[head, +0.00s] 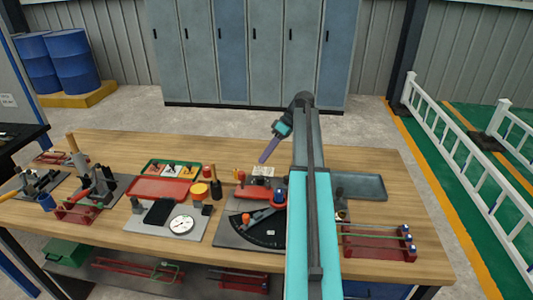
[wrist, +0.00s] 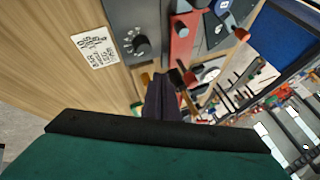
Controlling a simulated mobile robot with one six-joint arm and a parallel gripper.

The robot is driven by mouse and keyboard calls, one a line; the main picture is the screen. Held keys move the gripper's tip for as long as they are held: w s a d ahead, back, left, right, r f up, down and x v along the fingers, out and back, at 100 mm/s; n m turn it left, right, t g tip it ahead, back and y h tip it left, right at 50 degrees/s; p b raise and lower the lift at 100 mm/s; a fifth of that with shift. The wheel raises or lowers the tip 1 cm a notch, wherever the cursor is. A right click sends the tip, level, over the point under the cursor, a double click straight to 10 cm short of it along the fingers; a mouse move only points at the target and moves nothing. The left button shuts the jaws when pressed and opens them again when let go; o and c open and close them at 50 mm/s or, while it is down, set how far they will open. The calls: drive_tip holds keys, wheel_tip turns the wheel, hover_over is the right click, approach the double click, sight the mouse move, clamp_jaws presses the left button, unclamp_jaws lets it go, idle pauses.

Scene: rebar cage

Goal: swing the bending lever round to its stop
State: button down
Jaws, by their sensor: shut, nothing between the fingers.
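The bending fixture is a dark plate (head: 232,236) with a black quarter-round scale, right of the middle of the bench. Its grey bending lever (head: 262,213) has an orange-red knob (head: 246,218) at its left end and runs toward a blue-topped pivot (head: 278,195). In the wrist view an orange knob (wrist: 241,34) shows at upper right, beside a red bar (wrist: 182,35). My gripper (head: 264,158) is shut and empty, above the back edge of the bench, behind and apart from the lever. It also shows in the wrist view (wrist: 163,80). My arm hides the fixture's right side.
A red tray (head: 160,188), a round dial gauge (head: 181,225) and a yellow-topped can (head: 199,189) stand left of the fixture. A grey tray (head: 362,186) and a red rack (head: 380,246) lie to the right. A printed card (wrist: 95,47) lies on bare wood.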

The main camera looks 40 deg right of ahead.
drive_tip(key=p+x, duration=0.1)
drive_tip(key=x, duration=0.2)
drive_tip(key=p+x, duration=0.1)
drive_tip(key=x, duration=0.3)
drive_tip(key=shift+s+a, duration=0.15)
drive_tip(key=shift+a, duration=0.25)
drive_tip(key=shift+s+a+p, duration=0.25)
drive_tip(key=shift+a+p, duration=0.2)
drive_tip(key=shift+a, duration=0.3)
drive_tip(key=shift+s+a+p, duration=0.3)
drive_tip(key=shift+a+p, duration=0.1)
drive_tip(key=shift+a, duration=0.35)
